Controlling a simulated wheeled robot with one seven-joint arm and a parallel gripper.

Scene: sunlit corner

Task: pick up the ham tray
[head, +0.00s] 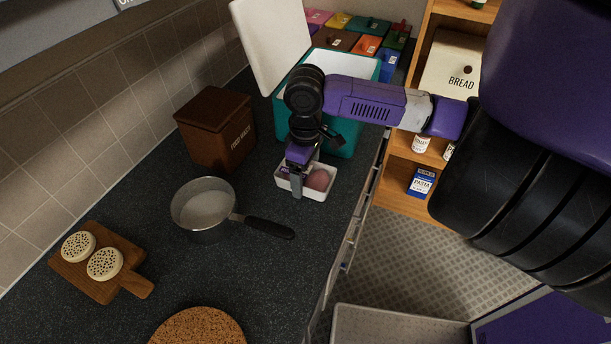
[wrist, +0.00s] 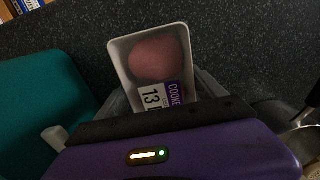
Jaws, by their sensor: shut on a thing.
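The ham tray (head: 321,193) is a small white tray with a pink round ham in it, on the dark counter in front of the teal box. In the wrist view the tray (wrist: 118,58) shows the pink ham (wrist: 156,58) and a purple and white label with "13". My gripper (head: 297,184) is over the tray's near left part in the head view, pointing down. It is shut on the tray, with its fingers at the labelled end; the fingertips are partly hidden in the wrist view. I cannot tell whether the tray is clear of the counter.
A teal box (head: 345,140) with a raised white lid (head: 270,45) stands right behind the tray. A brown food waste box (head: 216,130) and a saucepan (head: 203,208) are to the left. A wooden board (head: 92,285) with crumpets and a cork mat (head: 198,328) are nearer.

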